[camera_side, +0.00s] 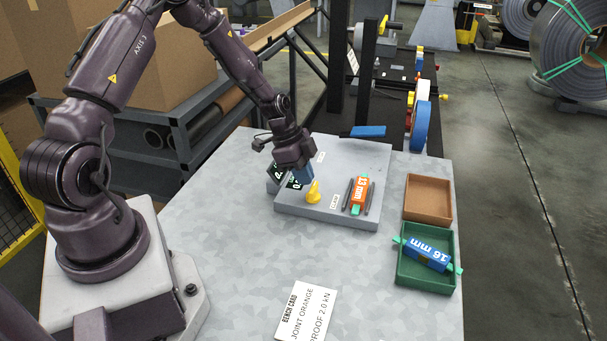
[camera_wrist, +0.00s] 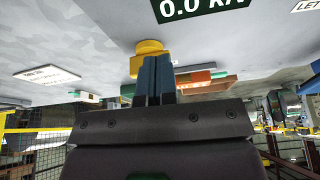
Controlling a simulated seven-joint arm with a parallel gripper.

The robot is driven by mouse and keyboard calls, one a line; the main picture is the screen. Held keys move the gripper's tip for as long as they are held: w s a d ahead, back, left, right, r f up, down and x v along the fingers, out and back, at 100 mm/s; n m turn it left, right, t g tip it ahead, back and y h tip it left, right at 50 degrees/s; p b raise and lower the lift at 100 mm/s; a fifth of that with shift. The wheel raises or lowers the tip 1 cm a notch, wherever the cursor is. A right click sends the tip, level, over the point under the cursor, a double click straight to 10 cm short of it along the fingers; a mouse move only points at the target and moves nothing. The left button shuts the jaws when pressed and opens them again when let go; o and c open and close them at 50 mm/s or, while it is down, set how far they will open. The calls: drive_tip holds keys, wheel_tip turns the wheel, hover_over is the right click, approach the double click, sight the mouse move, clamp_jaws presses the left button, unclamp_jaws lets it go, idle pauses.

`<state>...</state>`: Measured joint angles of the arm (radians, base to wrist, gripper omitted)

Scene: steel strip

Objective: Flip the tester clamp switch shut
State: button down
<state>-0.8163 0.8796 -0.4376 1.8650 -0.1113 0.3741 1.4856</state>
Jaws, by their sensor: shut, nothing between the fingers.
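The yellow clamp switch (camera_side: 313,194) stands on the grey tester plate (camera_side: 345,155), left of the orange "13 mm" joint (camera_side: 361,190). The orange joint lies between two dark bars, with green ends. My gripper (camera_side: 306,177) points down just behind the switch, its blue fingers shut and empty. In the wrist view the yellow switch (camera_wrist: 150,48) shows right beside the shut fingertips (camera_wrist: 155,65); I cannot tell whether they touch. The tester's dark display (camera_wrist: 198,6) reads 0.0 with its unit partly cut off; my gripper partly hides it in the side view.
A green tray (camera_side: 428,280) at the right holds a blue "16 mm" joint (camera_side: 428,254). An empty brown tray (camera_side: 428,198) sits behind it. A bench card (camera_side: 306,312) lies at the front. A blue lever-like piece (camera_side: 366,132) is at the plate's back edge. The left bench area is clear.

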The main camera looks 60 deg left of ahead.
drive_tip(key=shift+w+m+g+h, duration=0.15)
drive_tip(key=shift+w+m+g, duration=0.05)
drive_tip(key=shift+m, duration=0.4)
drive_tip(key=shift+w+m+g+h, duration=0.15)
drive_tip(key=shift+m+g, duration=0.05)
drive_tip(key=shift+m, duration=0.4)
drive_tip(key=shift+w+m+g+h, duration=0.15)
drive_tip(key=shift+w+m+g, duration=0.2)
drive_tip(key=shift+m, duration=0.65)
drive_tip(key=shift+w+m+g+h, duration=0.2)
drive_tip(key=shift+m+g, duration=0.15)
drive_tip(key=shift+m, duration=0.65)
drive_tip(key=shift+w+d+m+g, duration=0.2)
drive_tip(key=shift+m+g, duration=0.2)
drive_tip(key=shift+m, duration=0.65)
drive_tip(key=shift+w+d+m+g, duration=0.15)
drive_tip(key=shift+w+m+g, duration=0.2)
drive_tip(key=shift+m, duration=0.65)
drive_tip(key=shift+w+d+m+g, duration=0.15)
drive_tip(key=shift+m+g, duration=0.3)
drive_tip(key=shift+m, duration=0.6)
drive_tip(key=shift+s, duration=0.15)
drive_tip(key=shift+s+d+f, duration=0.1)
drive_tip(key=shift+s+d, duration=0.25)
drive_tip(key=shift+s, duration=0.4)
